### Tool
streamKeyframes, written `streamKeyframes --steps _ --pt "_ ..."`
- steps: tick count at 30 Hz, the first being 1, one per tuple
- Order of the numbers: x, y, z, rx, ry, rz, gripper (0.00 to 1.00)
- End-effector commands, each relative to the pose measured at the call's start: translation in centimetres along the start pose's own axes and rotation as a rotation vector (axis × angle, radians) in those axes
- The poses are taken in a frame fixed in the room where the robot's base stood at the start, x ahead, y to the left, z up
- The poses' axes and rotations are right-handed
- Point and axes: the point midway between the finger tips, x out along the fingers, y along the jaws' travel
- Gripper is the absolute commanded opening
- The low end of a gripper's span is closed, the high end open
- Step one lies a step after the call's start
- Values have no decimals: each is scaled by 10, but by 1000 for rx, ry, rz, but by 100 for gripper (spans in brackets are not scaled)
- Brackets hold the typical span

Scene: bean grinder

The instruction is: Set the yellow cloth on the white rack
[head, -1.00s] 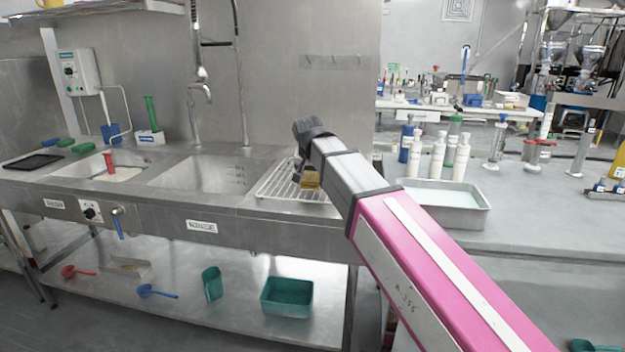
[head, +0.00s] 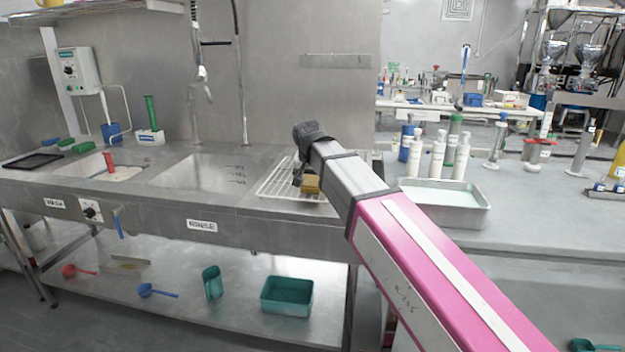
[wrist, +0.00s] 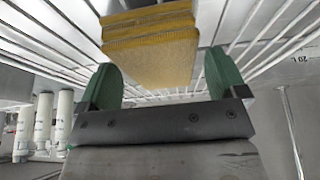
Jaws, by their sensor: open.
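The yellow cloth (head: 312,185) is a folded, layered block at the right part of the white rack (head: 270,188), partly behind my arm in the head view. In the wrist view, the cloth (wrist: 150,50) lies against the white wires of the rack (wrist: 255,48). My gripper (wrist: 162,80) is open, with its green fingers spread wider than the cloth. The cloth's near end is between and just beyond the fingertips, with gaps at both sides. In the head view my wrist is above the rack and hides most of the gripper.
A sink basin (head: 200,172) is left of the rack. A metal tray of pale liquid (head: 445,199) and several white bottles (head: 438,155) stand to the right, beyond my arm. The steel back wall (head: 300,90) rises behind the rack.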

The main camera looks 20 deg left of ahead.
Motion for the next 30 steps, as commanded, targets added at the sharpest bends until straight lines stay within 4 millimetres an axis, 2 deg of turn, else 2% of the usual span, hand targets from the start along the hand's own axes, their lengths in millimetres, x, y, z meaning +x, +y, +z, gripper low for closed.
streamKeyframes --steps 5,18,24,30 --pt "-20 0 0 0 2 -2 91" --pt "-92 0 0 0 2 -2 91" --pt "-113 0 0 0 1 -1 91" --pt "-120 0 0 0 0 0 91"
